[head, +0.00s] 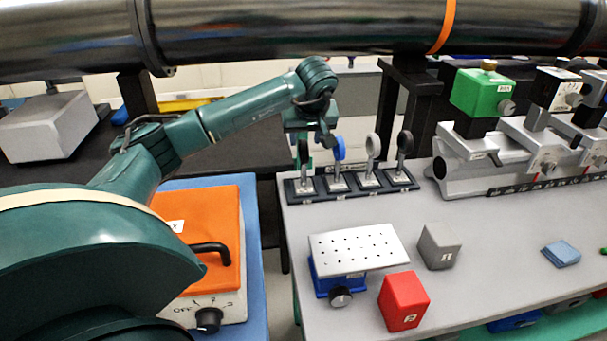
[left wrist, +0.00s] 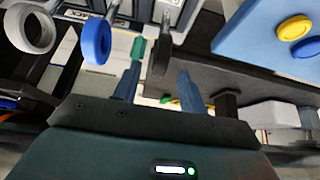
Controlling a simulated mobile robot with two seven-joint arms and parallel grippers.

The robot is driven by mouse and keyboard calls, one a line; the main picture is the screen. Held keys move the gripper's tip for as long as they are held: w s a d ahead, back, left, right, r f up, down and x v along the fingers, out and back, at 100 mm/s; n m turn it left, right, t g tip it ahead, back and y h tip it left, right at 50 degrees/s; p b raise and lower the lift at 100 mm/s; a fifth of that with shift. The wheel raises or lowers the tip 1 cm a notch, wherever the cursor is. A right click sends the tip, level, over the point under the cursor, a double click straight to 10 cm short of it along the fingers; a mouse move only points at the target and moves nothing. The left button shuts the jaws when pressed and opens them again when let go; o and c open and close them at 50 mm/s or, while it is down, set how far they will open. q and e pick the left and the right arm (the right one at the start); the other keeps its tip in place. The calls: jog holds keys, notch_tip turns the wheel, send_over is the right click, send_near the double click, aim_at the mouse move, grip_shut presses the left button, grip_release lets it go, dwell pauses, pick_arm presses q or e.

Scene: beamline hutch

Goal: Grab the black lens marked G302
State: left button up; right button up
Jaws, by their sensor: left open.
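A black lens (left wrist: 161,52) on a thin post shows in the left wrist view between the two fingers of my left gripper (left wrist: 158,82). The fingers are apart, with gaps beside the lens; I cannot tell its exact depth between them. In the head view my left gripper (head: 318,142) points down at the left end of the lens rack (head: 350,188) and partly covers the leftmost, dark lens (head: 303,151). Another dark lens (head: 405,143) stands at the rack's right end. The marking G302 is not readable. My right gripper is not in view.
A blue lens (head: 338,149) and a pale grey lens (head: 373,146) stand between the dark ones. A perforated plate on a blue stage (head: 335,280), a red block (head: 403,300) and a grey block (head: 439,246) stand in front. A large pipe (head: 280,28) runs overhead.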

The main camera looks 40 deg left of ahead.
aim_at(304, 143)
pick_arm(q)
jog(key=x, duration=0.5)
jog(key=shift+a+f, duration=0.1)
jog(key=shift+f, duration=0.1)
grip_shut()
jog(key=shift+r, duration=0.1)
dwell(0.4)
